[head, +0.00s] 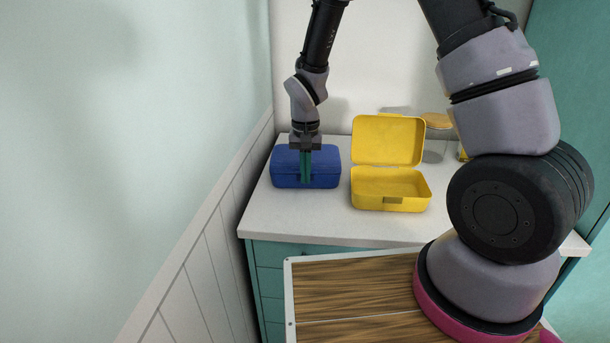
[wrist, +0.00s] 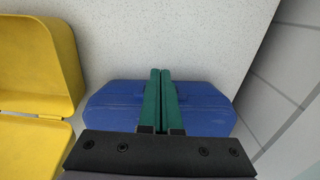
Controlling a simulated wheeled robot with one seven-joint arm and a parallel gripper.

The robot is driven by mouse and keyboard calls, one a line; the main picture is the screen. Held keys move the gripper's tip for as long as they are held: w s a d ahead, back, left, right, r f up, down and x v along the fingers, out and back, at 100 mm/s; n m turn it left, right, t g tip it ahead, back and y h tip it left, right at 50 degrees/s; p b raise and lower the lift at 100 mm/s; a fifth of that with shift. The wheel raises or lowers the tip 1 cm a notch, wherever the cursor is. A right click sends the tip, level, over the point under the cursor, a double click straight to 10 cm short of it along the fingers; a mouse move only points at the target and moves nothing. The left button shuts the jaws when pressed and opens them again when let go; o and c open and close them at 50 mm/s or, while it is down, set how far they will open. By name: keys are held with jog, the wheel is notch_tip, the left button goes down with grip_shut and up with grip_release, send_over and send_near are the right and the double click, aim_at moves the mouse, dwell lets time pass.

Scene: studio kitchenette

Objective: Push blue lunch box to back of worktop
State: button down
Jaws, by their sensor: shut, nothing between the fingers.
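The blue lunch box (head: 324,168) is closed and sits on the left part of the white worktop (head: 300,222), close to the left wall. It also shows in the wrist view (wrist: 205,100), where the gripper covers part of it. My gripper (head: 306,182) points down, with its green fingers shut together and empty, at the near face of the box in the head view.
An open yellow lunch box (head: 390,188) stands just right of the blue one with a small gap between. A jar with a wooden lid (head: 436,122) stands behind it on the right. The panelled left wall (head: 205,225) is close. Bare worktop lies in front.

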jog(key=shift+w, duration=0.25)
